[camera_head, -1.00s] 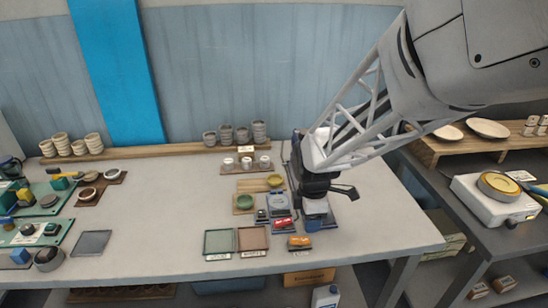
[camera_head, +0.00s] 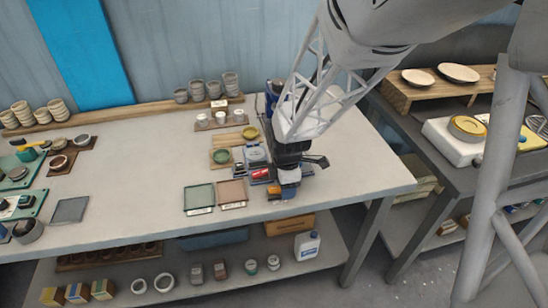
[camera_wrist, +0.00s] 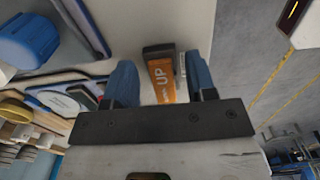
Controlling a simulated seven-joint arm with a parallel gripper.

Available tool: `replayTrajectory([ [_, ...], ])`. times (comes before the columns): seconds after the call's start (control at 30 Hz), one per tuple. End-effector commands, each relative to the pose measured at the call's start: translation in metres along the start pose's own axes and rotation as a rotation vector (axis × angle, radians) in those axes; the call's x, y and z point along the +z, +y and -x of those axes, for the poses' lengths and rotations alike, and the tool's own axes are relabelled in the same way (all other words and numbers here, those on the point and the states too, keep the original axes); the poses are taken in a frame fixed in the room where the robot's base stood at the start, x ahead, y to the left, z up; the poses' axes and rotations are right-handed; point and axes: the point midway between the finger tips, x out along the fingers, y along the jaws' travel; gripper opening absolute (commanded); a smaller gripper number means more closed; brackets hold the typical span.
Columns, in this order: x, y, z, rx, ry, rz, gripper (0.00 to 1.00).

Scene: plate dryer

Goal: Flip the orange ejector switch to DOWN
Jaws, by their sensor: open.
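The orange switch (camera_wrist: 161,80) shows in the wrist view with the word UP on its face and a dark cap at its far end. My gripper (camera_wrist: 158,66) is open, with one blue finger on each side of the switch and gaps visible between. I cannot tell whether a finger touches it. In the head view, my gripper (camera_head: 288,178) is low over the front right of the table, by the small devices. The orange switch (camera_head: 274,190) is partly hidden there by my gripper.
A red device (camera_head: 260,174) sits just left of my gripper. Green (camera_head: 198,197) and brown (camera_head: 232,193) trays lie farther left. The table's front edge is close below the switch. A blue round object (camera_wrist: 28,42) shows at left in the wrist view.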

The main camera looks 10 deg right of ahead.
Motion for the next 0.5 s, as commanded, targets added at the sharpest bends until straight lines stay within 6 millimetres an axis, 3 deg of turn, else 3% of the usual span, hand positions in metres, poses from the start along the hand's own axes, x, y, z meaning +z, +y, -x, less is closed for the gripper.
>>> replayTrajectory([
  [0.17, 0.0, -0.0001, 0.0, 0.0, 0.0, 0.0, 0.5],
  [0.4, 0.0, -0.0001, 0.0001, -0.001, 0.0, 0.0, 0.13],
  [0.5, 0.0, 0.0, 0.0001, -0.001, 0.0, 0.0, 0.02],
])
